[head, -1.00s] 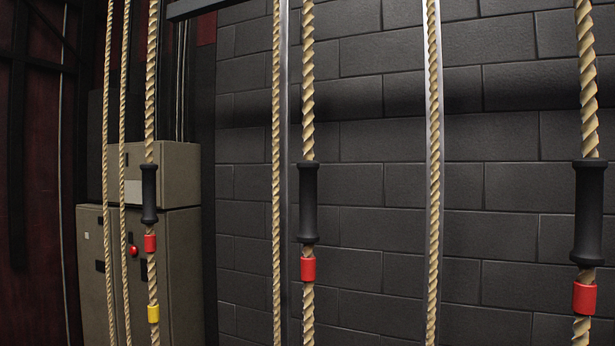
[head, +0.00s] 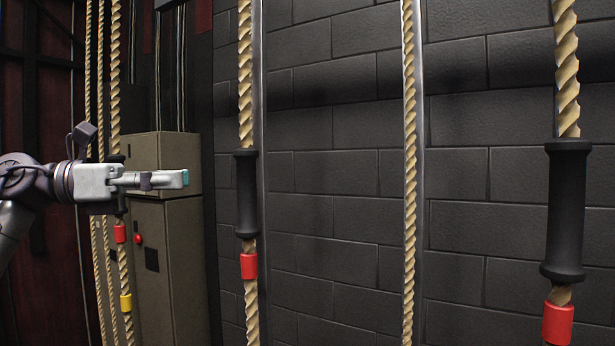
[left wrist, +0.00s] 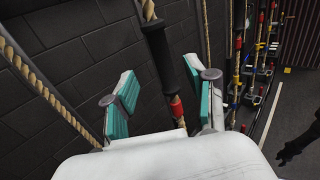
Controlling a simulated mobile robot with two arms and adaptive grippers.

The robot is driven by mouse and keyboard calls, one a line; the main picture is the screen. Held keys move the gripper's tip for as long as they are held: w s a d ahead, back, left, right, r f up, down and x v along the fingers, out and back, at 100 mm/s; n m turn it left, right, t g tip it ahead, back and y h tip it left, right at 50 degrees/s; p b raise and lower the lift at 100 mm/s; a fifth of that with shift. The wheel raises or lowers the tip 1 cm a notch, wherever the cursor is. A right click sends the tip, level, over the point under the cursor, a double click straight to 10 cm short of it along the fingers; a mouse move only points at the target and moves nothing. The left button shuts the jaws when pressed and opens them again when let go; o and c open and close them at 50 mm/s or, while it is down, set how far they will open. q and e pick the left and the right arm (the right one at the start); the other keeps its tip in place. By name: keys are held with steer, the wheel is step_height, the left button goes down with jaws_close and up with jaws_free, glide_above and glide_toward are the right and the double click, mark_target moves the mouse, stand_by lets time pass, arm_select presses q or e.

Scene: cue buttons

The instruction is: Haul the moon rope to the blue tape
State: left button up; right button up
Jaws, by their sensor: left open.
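Three ropes with black grips and red tape hang in the head view: a left rope (head: 115,60) partly behind my arm, a middle rope (head: 245,80) and a right rope (head: 566,70). My left gripper (head: 182,179) points right, left of the middle rope's black grip (head: 247,195). In the left wrist view, its open teal-padded fingers (left wrist: 162,75) frame a black grip (left wrist: 164,55) beyond them. My right gripper is not in view.
A dark block wall (head: 335,215) stands behind the ropes. A plain rope (head: 409,150) hangs between the middle and right ropes. A beige cabinet (head: 172,260) stands at the left. The left wrist view shows more taped ropes (left wrist: 240,55) and floor (left wrist: 295,110) at right.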

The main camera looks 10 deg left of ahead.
mark_target(246, 176)
arm_select(q)
steer(key=p+x, duration=0.4)
steer(key=x, duration=0.6)
steer(key=shift+d+r, duration=0.1)
steer(key=shift+r, duration=0.05)
steer(key=shift+w+d, duration=0.1)
steer(key=shift+d, duration=0.1)
steer(key=shift+w+d, duration=0.2)
steer(key=shift+d, duration=0.15)
steer(key=shift+a, duration=0.1)
steer(key=c, duration=0.8)
steer(key=shift+c, duration=1.3)
jaws_close()
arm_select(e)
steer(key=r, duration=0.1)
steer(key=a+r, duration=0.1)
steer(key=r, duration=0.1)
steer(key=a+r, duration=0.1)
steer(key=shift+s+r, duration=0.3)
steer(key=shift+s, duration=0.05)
